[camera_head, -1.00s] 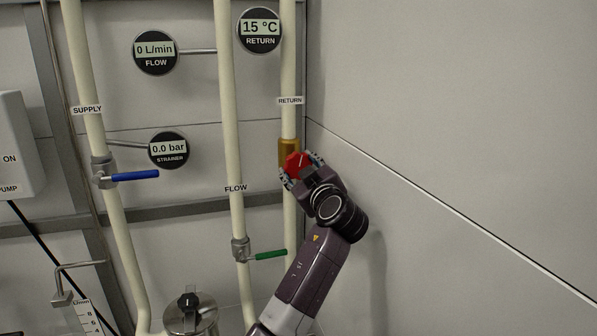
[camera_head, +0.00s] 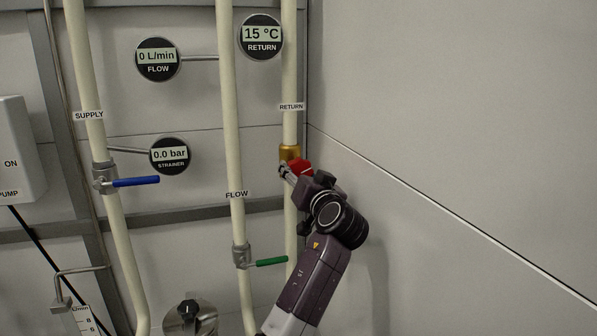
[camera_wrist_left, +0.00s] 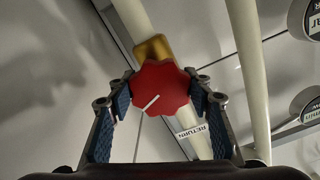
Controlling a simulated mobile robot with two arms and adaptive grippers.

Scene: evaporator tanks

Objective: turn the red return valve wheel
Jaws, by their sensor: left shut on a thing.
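The red return valve wheel (camera_head: 302,167) sits on the brass valve body (camera_head: 289,152) of the return pipe, partly hidden by my gripper in the head view. In the left wrist view the wheel (camera_wrist_left: 160,87) shows whole, with a white line slanting from lower left to upper right. My left gripper (camera_head: 298,174) is at the wheel. Its two blue-padded fingers (camera_wrist_left: 160,92) stand on either side of the rim and are shut on it. My right gripper is in neither view.
The flow pipe with a green lever (camera_head: 271,261) and the supply pipe with a blue lever (camera_head: 136,182) stand to the left. The return display (camera_head: 261,37) reads 15 °C, flow (camera_head: 158,59) 0 L/min. A bare wall (camera_head: 450,120) is close on the right.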

